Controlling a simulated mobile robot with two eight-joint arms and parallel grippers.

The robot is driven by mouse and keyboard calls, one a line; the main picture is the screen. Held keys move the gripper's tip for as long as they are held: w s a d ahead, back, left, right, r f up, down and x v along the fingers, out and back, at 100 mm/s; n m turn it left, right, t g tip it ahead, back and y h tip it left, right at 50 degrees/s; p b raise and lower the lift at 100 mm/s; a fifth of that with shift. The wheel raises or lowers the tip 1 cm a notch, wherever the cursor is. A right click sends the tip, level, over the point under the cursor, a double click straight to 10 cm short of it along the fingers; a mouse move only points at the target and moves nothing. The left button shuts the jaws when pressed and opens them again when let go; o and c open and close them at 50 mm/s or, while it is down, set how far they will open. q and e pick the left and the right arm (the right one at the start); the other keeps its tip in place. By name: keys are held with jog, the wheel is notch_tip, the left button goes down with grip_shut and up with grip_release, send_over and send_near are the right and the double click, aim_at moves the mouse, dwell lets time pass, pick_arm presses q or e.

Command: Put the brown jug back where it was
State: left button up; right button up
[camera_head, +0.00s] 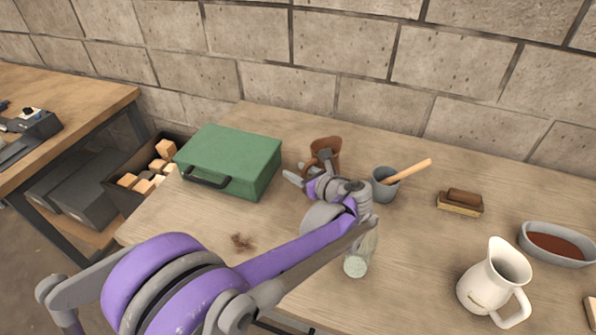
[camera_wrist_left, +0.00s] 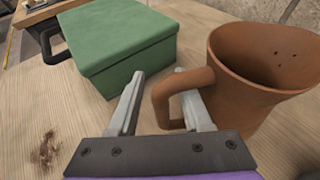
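The brown jug (camera_head: 326,146) stands on the table beside the green case, near the wall. In the left wrist view the jug (camera_wrist_left: 262,75) is close on the right, its handle toward my gripper. My left gripper (camera_head: 308,169) is at the handle with its fingers apart. In the left wrist view the left gripper (camera_wrist_left: 158,85) has one finger outside the handle and the other in the handle's loop. A gap shows between the left finger and the handle. The jug's base is partly hidden. My right gripper is in neither view.
The green case (camera_head: 230,160) is left of the jug. A grey cup with a wooden handle (camera_head: 385,185), a brush (camera_head: 461,202), a cream pitcher (camera_head: 485,285) and a grey dish (camera_head: 560,260) stand to the right. A pale glass-like vessel (camera_head: 356,264) is partly behind my arm.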

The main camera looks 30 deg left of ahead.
pick_arm(q)
jog(key=v, duration=1.2)
jog(key=shift+r, duration=0.1)
